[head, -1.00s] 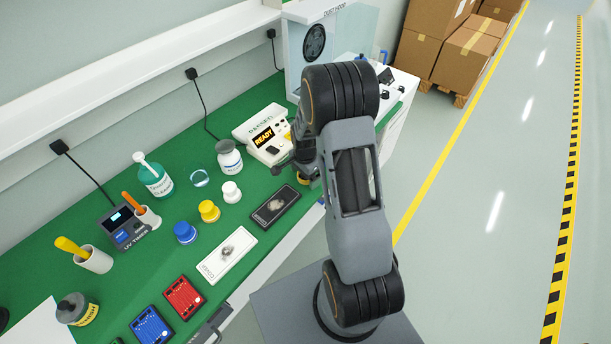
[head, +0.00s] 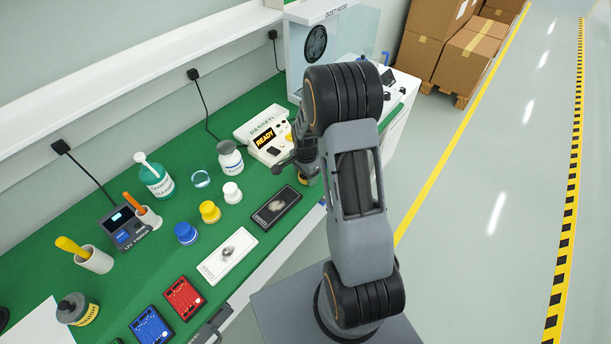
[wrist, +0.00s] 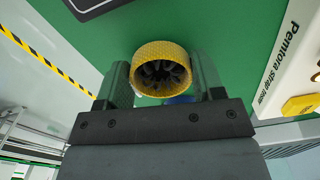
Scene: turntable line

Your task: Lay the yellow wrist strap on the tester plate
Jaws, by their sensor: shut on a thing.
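The yellow wrist strap (wrist: 161,66) is a textured ring held between the two fingers of my gripper (wrist: 161,80) in the wrist view. My gripper is shut on it, with the ring's opening facing the camera.
A dark tray (head: 276,206) and a white tray (head: 228,255) lie on the green bench near its front edge. A white bottle (head: 230,158), a white-lidded jar (head: 232,192) and a yellow jar (head: 209,211) stand left of my gripper. The dust hood (head: 318,45) is behind it.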

